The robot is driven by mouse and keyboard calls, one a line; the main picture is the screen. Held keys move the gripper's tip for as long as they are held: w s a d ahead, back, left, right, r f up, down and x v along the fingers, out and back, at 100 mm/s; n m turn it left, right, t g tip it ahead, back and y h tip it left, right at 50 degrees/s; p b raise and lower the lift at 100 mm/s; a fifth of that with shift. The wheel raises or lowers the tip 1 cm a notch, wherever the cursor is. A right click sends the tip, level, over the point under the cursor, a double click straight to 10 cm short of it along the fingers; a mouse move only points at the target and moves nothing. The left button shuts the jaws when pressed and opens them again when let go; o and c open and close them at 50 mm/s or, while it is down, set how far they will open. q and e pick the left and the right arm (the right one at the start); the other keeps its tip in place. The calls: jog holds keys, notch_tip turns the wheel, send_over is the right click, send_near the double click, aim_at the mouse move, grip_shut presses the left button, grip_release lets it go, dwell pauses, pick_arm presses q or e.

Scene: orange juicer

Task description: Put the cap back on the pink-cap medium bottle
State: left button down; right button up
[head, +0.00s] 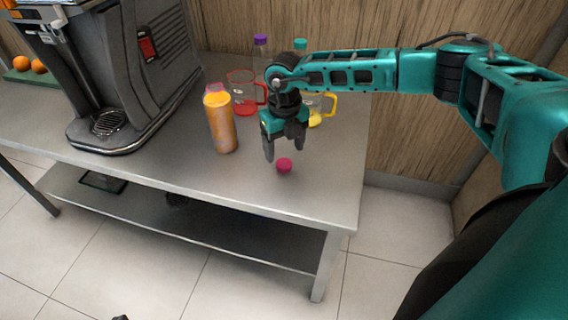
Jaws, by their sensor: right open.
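The pink cap (284,165) lies on the metal table, close to its front edge. My right gripper (283,153) is open and points down just above and around the cap; I cannot tell whether a finger touches it. A bottle filled with orange juice (221,124) stands upright to the left of the gripper. Its top looks uncapped. Something pink-red shows behind its top, too hidden to tell what it is. My left gripper does not show clearly.
A red-handled jug (243,108) and a yellow-handled jug (315,119) stand behind the gripper. Purple-capped (261,40) and green-capped (300,44) bottles stand at the back. A large juicer (120,70) fills the left. The metal table (185,180) is bare along its front.

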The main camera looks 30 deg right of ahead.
aim_at(284, 163)
notch_tip(284, 163, down, 5)
jog(key=shift+r+b, duration=0.15)
jog(key=shift+b, duration=0.3)
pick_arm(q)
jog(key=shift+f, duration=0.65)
pick_arm(e)
jog(key=c, duration=1.1)
jog(key=shift+c, duration=0.2)
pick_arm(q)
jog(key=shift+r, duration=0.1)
pick_arm(e)
jog(key=shift+r, duration=0.1)
